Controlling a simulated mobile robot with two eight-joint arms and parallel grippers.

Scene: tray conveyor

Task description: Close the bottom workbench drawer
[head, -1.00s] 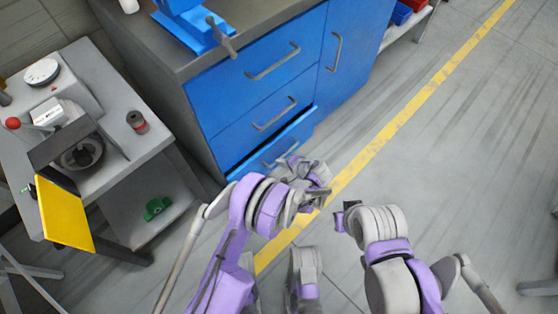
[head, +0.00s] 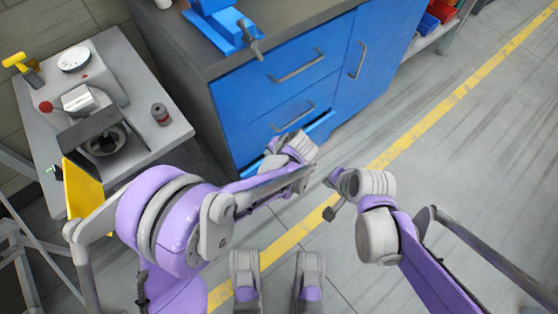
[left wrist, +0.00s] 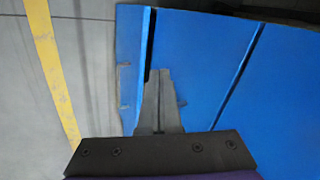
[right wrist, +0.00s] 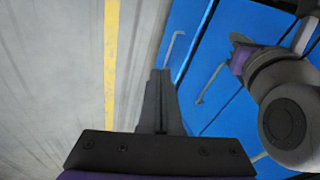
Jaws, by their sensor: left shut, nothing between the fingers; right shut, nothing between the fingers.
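The blue workbench (head: 275,90) has a bottom drawer (head: 322,128) whose front stands slightly out from the body. My left wrist covers most of this drawer and its handle. My left gripper shows in the left wrist view (left wrist: 160,74), shut and empty, with its tips at a blue front beside a dark gap. I cannot tell whether they touch it. In the head view its fingers are hidden by the wrist. My right gripper (right wrist: 160,74) is shut and empty, apart from the workbench; in the head view (head: 330,181) it is over the floor right of the drawer.
A grey side table (head: 180,130) with equipment and a yellow panel (head: 82,190) stands left of the workbench. A blue vise-like tool (head: 222,28) sits on the worktop. Red and blue bins (head: 440,12) are at the upper right. The floor around the yellow line (head: 430,120) is clear.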

